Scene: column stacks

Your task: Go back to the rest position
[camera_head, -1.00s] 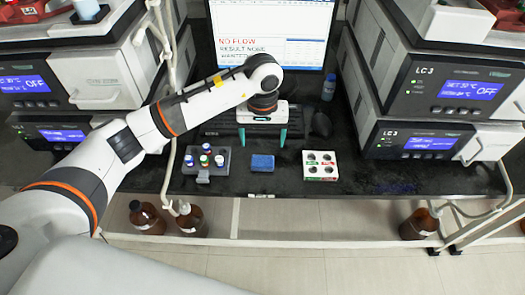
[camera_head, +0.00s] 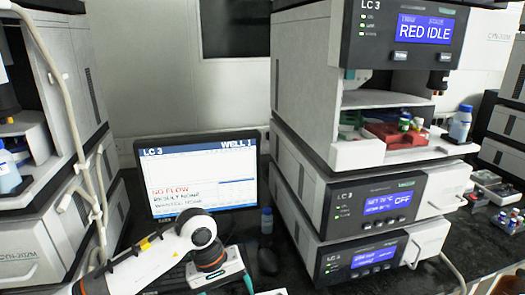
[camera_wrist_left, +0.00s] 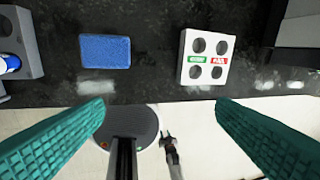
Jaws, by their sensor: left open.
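My left arm comes in at the bottom of the head view, and my left gripper (camera_head: 224,285) is in front of the monitor, cut off by the lower edge. In the left wrist view its two teal fingers (camera_wrist_left: 160,118) are wide apart with nothing between them. Beyond the fingertips, apart from them, a blue block (camera_wrist_left: 105,51) and a white four-hole rack (camera_wrist_left: 206,58) with green and red labels lie on the black bench. My right gripper is not seen in the head view.
A monitor (camera_head: 204,180) stands behind my left arm. A tall LC 3 stack (camera_head: 352,215) rises to its right, with a red tray of vials (camera_head: 398,137) in its upper opening. Another stack (camera_head: 40,205) stands at left. A grey vial rack (camera_wrist_left: 27,45) is on the bench.

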